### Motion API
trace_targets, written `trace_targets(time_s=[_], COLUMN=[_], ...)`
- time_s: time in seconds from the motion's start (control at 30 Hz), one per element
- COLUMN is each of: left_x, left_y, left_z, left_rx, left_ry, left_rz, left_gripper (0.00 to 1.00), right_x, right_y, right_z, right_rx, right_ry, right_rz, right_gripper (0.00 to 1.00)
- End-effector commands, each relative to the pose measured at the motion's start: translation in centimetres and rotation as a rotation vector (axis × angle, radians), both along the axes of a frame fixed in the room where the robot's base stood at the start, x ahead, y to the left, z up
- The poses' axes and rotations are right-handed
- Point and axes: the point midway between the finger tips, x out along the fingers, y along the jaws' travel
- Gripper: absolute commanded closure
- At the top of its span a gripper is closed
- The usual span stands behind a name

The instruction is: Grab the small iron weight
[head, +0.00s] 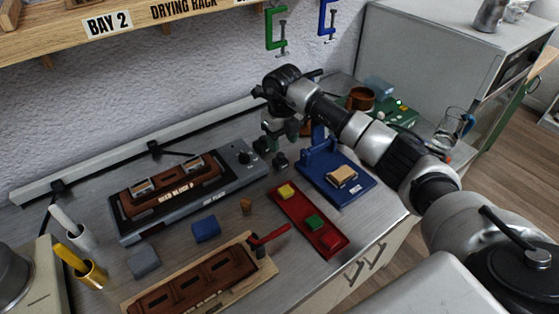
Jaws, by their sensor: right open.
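My right arm reaches in from the right, and its wrist bends down behind the flat heating unit and the blue stand. My right gripper (271,151) is small in the head view, pointing down with its dark jaws apart. I cannot make out anything held between them. Small dark shapes lie around the jaws, and I cannot tell whether one is the small iron weight. No other thing is clearly recognisable as the weight. My left gripper is out of view.
The heating unit (228,176) holds a brown slotted part. A blue stand (357,191), a red tray (283,213) with coloured blocks, a blue block (206,229), a grey block (143,262) and a wooden fixture (262,273) take up the bench. A glass beaker (449,127) stands at right.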

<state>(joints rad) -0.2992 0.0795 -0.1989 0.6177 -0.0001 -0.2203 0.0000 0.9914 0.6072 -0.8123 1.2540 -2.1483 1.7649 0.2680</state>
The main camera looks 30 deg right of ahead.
Motion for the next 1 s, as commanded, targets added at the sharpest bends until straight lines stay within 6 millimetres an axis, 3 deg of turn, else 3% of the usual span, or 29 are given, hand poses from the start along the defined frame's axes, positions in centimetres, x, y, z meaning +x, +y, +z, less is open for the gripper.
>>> trace_targets(time_s=[0.27,0.6,0.87,1.0], left_x=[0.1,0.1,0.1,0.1], left_y=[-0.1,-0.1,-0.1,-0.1], left_z=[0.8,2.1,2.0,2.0], left_rx=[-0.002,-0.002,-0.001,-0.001], left_ry=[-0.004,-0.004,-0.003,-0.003], left_rz=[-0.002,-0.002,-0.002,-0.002], left_gripper=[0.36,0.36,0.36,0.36], right_x=[0.1,0.4,0.4,0.4], right_y=[0.2,0.4,0.4,0.4], right_z=[-2.4,-6.8,-7.1,-7.1], right_rx=[0.002,0.001,0.000,0.000], right_ry=[0.001,0.000,-0.002,-0.002], right_rz=[0.000,-0.001,0.000,0.000], right_gripper=[0.49,0.49,0.49,0.70])
